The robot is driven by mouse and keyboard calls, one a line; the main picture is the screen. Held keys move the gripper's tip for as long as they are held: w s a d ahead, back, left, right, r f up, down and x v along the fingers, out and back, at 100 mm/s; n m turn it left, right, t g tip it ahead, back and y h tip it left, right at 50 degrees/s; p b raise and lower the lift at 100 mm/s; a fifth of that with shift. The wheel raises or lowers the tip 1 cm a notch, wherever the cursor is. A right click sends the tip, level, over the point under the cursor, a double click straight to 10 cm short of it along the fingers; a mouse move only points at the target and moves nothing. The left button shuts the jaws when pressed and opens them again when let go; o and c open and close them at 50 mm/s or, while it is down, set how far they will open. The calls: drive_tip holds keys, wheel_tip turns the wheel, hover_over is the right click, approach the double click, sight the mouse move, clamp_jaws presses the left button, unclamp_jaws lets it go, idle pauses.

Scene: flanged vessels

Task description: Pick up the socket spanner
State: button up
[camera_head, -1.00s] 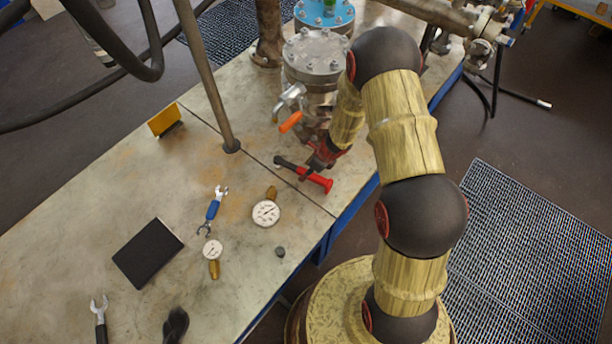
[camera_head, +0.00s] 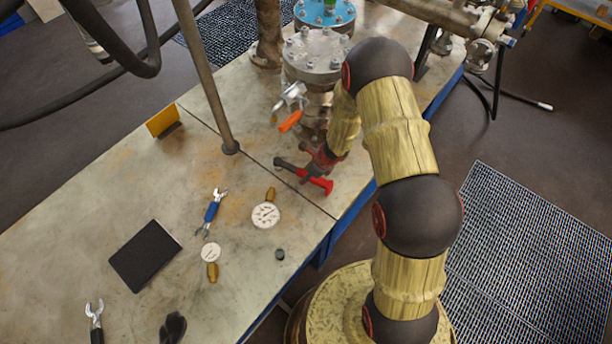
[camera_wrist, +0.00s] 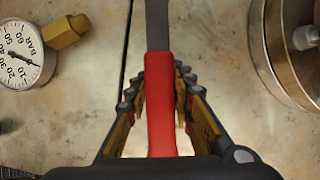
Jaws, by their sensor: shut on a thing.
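The socket spanner has a red handle (camera_head: 318,183) and a dark shaft (camera_head: 286,164). It is at the bench's right side, in front of the flanged vessel. My gripper (camera_head: 308,174) is shut on its red handle. In the wrist view the handle (camera_wrist: 160,105) runs lengthwise between the two fingers of my gripper (camera_wrist: 160,88), and the dark shaft points to the top edge. The handle's lower end is hidden by my gripper's body. I cannot tell whether the spanner touches the bench.
The grey flanged vessel (camera_head: 316,58) with an orange-handled valve (camera_head: 290,121) stands just behind. A pressure gauge (camera_head: 265,215), a smaller gauge (camera_head: 211,253), a blue-handled spanner (camera_head: 211,212) and a black plate (camera_head: 145,256) lie to the left. A thin pole (camera_head: 212,85) stands on the bench.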

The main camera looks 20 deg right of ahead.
clamp_jaws()
